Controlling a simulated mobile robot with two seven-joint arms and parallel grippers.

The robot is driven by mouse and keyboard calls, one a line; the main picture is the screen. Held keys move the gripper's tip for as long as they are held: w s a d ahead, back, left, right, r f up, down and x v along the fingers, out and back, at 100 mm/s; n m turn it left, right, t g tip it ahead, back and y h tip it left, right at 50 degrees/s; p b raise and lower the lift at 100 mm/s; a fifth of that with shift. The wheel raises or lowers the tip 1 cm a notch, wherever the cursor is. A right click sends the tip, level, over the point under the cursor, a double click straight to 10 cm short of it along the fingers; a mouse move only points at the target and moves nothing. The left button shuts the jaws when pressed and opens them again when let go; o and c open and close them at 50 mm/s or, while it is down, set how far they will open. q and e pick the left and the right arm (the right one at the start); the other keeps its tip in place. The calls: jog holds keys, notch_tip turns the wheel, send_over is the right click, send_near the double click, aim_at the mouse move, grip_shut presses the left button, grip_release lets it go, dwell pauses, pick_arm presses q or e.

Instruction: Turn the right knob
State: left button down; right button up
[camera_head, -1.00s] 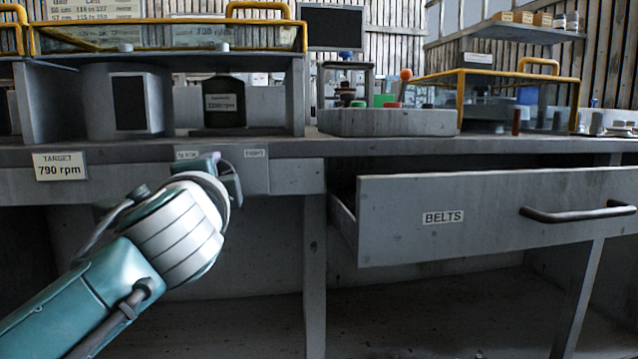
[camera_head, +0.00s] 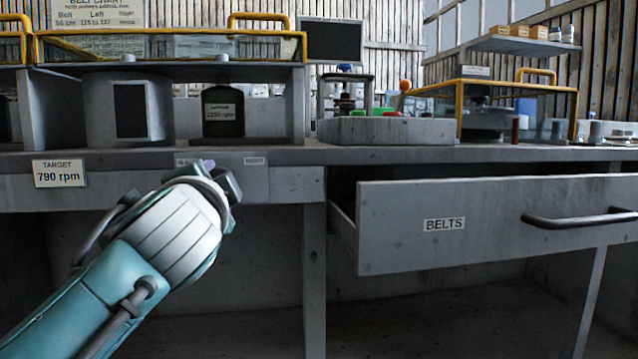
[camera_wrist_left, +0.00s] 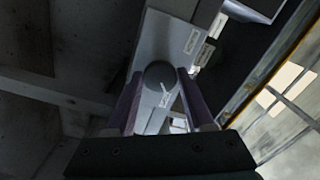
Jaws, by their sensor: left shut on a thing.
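A dark round knob (camera_wrist_left: 160,75) with a pale pointer mark sits on a light panel (camera_wrist_left: 168,32) in the left wrist view. My left gripper (camera_wrist_left: 159,80) is shut on this knob, with one purple finger on each side. In the head view my left gripper (camera_head: 224,175) is at the small panel (camera_head: 283,180) on the bench front, and hides the knob there. My right gripper is not in view.
A target card (camera_head: 59,173) reading 790 rpm is on the bench front, left of my gripper. A drawer (camera_head: 480,220) labelled BELTS stands open at the right. Yellow-framed guards (camera_head: 170,47) stand above the bench. The space under the bench is open.

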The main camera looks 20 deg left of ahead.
pick_arm(q)
jog(key=shift+c, duration=1.4)
grip_release()
jog(key=p+v, duration=0.1)
jog(key=v, duration=0.9)
jog(key=shift+p, duration=0.4)
jog(key=s+d+r+n+g+h+p, duration=0.3)
jog(key=s+r+p, duration=0.5)
jog(key=p, duration=0.7)
jog(key=s+d+r+g+h+p, duration=0.25)
jog(key=s+r+g+p, duration=0.4)
jog(key=p, duration=0.85)
jog(key=s+d+r+n+g+h+p, duration=0.2)
jog(key=s+d+r+g+h+p, duration=0.15)
jog(key=s+r+p, duration=0.9)
jog(key=w+r+p, duration=0.1)
jog(key=r+p, duration=1.5)
jog(key=p, duration=0.2)
jog(key=w+r+t+p, duration=0.1)
jog(key=w+r+p, duration=0.1)
jog(key=r+p, duration=1.3)
jog(key=a+p, duration=0.1)
jog(key=p, duration=0.2)
jog(key=shift+w+r, duration=0.35)
jog(key=shift+r, duration=0.05)
